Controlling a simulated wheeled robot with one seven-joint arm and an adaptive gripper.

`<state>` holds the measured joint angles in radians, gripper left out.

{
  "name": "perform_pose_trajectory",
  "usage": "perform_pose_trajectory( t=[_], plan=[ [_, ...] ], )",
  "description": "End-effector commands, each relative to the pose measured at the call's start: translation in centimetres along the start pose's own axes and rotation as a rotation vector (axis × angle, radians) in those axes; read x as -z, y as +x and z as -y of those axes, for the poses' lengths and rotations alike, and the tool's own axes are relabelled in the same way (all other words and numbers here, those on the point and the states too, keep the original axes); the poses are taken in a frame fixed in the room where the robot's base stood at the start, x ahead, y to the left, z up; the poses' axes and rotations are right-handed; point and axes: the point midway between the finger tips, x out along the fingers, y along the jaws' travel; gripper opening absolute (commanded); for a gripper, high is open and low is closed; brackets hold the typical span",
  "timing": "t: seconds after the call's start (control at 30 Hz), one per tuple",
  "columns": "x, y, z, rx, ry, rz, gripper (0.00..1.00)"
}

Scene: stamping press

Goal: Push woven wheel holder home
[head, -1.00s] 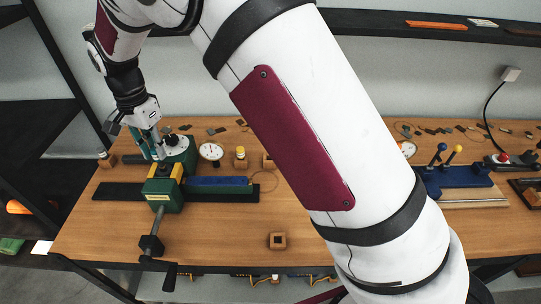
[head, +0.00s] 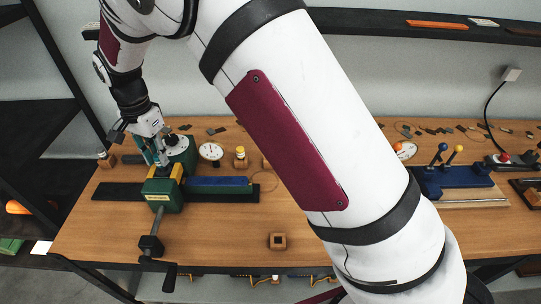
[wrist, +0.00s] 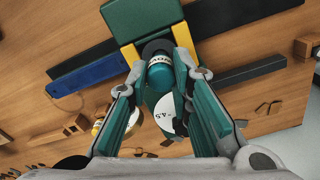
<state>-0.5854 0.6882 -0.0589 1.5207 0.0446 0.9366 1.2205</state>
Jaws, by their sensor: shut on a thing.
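A teal cylinder with a pale lettered band, which I take to be the wheel holder (wrist: 160,72), is between the fingertips of my gripper (wrist: 163,80) in the wrist view. My gripper is shut on it. A dark round part lies at its far end, between the yellow blocks of the green vise (wrist: 135,22). In the head view, my gripper (head: 160,161) points down just behind the green vise (head: 162,196). The fingers hide most of the holder there, and I cannot tell how deep it sits.
A green round stand with a white dial (head: 178,142) is close behind the vise. A blue bar (head: 217,181) lies along the dark rail (head: 235,194). A white gauge (head: 211,152) and small wooden blocks stand nearby.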

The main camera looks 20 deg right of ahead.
Motion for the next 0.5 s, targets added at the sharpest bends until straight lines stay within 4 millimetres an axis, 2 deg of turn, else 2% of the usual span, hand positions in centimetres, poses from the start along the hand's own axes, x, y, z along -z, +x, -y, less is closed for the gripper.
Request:
perform_pose_trajectory(
  t=[0.5],
  plan=[
    [0.0, 1.4, 0.0, 0.000, 0.000, 0.000, 0.00]
  ],
)
